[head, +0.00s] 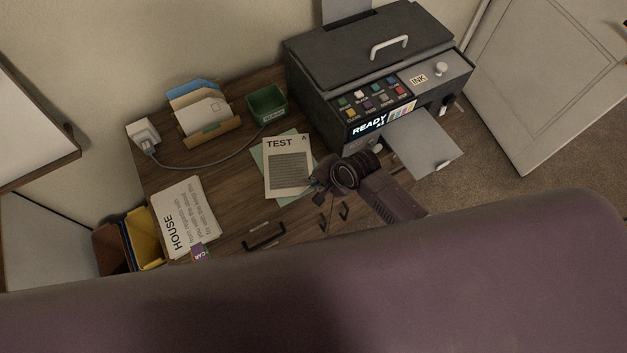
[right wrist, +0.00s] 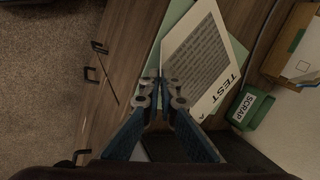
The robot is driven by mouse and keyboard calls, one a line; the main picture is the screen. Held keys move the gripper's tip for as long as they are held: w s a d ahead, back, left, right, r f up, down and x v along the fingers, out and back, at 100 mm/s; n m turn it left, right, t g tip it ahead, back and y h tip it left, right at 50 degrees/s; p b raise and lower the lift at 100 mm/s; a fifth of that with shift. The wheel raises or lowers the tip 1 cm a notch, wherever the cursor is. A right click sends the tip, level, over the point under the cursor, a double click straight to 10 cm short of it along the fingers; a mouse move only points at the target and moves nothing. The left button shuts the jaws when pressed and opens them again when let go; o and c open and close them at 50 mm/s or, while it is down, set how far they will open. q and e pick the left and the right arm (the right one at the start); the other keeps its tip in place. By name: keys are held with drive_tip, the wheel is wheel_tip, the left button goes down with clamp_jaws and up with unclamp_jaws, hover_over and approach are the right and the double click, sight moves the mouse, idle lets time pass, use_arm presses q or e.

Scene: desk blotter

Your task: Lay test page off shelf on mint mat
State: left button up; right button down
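The test page (head: 289,150), a cream sheet with a grey text block and the word TEST, lies over the mint mat (head: 258,160) on the desk. Strips of the mat show at its left side and lower edge. The page (right wrist: 205,62) and mat (right wrist: 176,14) also show in the right wrist view. My right gripper (head: 316,187) is at the page's lower right corner in the head view. In the right wrist view its fingertips (right wrist: 160,84) are close together and look shut on that corner. My left gripper is not in view.
The printer (head: 365,70) with its output tray (head: 424,145) stands right of the page. A green SCRAP bin (head: 267,104), a letter holder (head: 205,140) and a cable (head: 215,166) lie behind. HOUSE papers (head: 183,217) are at left. Bare desk separates them from the mat.

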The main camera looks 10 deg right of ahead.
drive_tip(key=c, duration=2.4)
unclamp_jaws()
drive_tip(key=shift+s+d+r, duration=0.1)
drive_tip(key=shift+d+r, duration=0.05)
drive_tip(key=shift+r, duration=0.3)
drive_tip(key=v, duration=1.1)
drive_tip(key=shift+s, duration=0.1)
